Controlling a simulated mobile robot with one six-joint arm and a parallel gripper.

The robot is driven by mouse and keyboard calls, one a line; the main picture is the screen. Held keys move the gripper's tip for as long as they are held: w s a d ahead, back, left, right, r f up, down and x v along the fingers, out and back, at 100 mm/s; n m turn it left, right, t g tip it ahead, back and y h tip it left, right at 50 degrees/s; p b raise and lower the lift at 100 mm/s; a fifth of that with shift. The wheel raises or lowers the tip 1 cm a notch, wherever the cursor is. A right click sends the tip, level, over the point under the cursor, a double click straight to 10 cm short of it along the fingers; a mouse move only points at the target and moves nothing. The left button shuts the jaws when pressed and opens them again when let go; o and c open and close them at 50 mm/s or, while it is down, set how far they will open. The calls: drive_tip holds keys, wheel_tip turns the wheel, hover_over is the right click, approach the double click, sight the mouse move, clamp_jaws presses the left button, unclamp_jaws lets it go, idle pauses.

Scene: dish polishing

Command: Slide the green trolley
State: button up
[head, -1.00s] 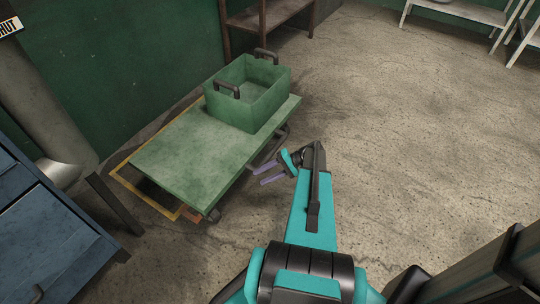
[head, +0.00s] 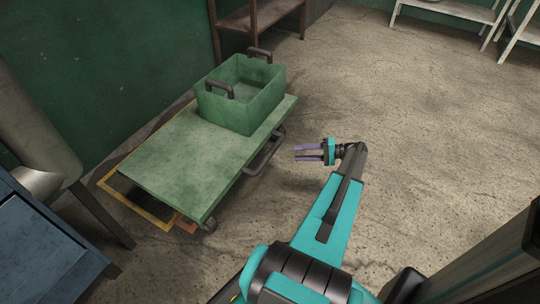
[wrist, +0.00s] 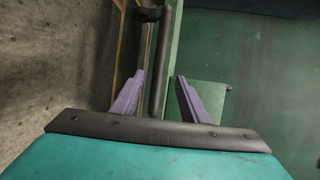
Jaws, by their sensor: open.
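The green trolley (head: 185,160) is a low flat cart with a green crate on its far end. Its dark bar handle (head: 264,156) runs along the right side. My gripper (head: 297,154) is open and empty, to the right of the handle, with its purple fingers pointing left towards it. A gap shows between fingertips and handle in the head view. In the wrist view the handle (wrist: 163,55) lines up between the two fingers, with the trolley's green side (wrist: 205,50) to its right. The exact distance to the bar cannot be told.
The green crate (head: 235,110) has dark handles. A yellow floor outline (head: 133,208) shows beside and partly under the trolley. A blue cabinet (head: 40,250) stands at lower left, a brown shelf (head: 260,18) behind. The floor (head: 420,130) to the right is clear.

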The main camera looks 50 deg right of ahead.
sight(270, 154)
drive_tip(key=b+x, duration=0.3)
drive_tip(key=x, duration=1)
drive_tip(key=shift+w+a+f, duration=0.15)
drive_tip(key=shift+w+a, duration=0.1)
drive_tip(key=shift+w, duration=0.05)
clamp_jaws()
